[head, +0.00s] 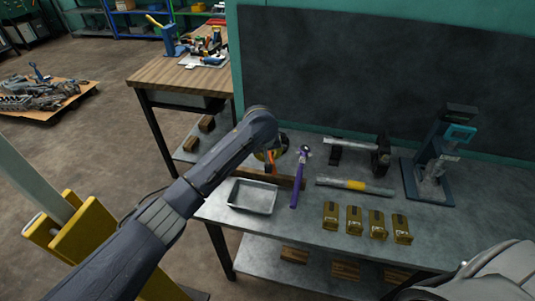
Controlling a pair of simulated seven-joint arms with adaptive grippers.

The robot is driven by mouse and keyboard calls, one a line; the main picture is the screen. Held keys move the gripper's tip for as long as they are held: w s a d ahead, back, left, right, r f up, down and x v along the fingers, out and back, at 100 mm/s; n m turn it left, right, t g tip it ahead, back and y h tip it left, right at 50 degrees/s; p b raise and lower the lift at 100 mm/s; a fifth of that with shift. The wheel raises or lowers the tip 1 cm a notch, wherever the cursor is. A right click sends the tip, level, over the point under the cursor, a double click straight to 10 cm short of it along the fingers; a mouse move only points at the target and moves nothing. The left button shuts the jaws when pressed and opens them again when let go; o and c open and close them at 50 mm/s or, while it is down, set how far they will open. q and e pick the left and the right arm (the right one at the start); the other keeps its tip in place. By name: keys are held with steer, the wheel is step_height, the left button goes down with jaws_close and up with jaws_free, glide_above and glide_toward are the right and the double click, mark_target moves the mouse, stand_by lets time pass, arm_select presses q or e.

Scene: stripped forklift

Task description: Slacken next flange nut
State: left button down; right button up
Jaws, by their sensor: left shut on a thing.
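My left arm reaches from the lower left to the bench. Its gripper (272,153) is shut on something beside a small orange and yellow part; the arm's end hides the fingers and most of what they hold. A purple-handled tool (299,178) with a metal head lies just right of the gripper; I cannot tell whether they touch. A brown bar (270,177) is under the gripper. I cannot make out any flange nut. My right gripper is out of view.
A grey metal tray (252,197) stands at the bench's front left. Several brass-coloured blocks (353,219) line the front. A metal bar with a yellow band (355,185), a hammer (358,150) and a dark stand (430,170) are to the right. A yellow post (90,235) is at the lower left.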

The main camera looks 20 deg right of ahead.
arm_select(q)
steer(key=shift+r, duration=0.15)
steer(key=shift+r, duration=2.3)
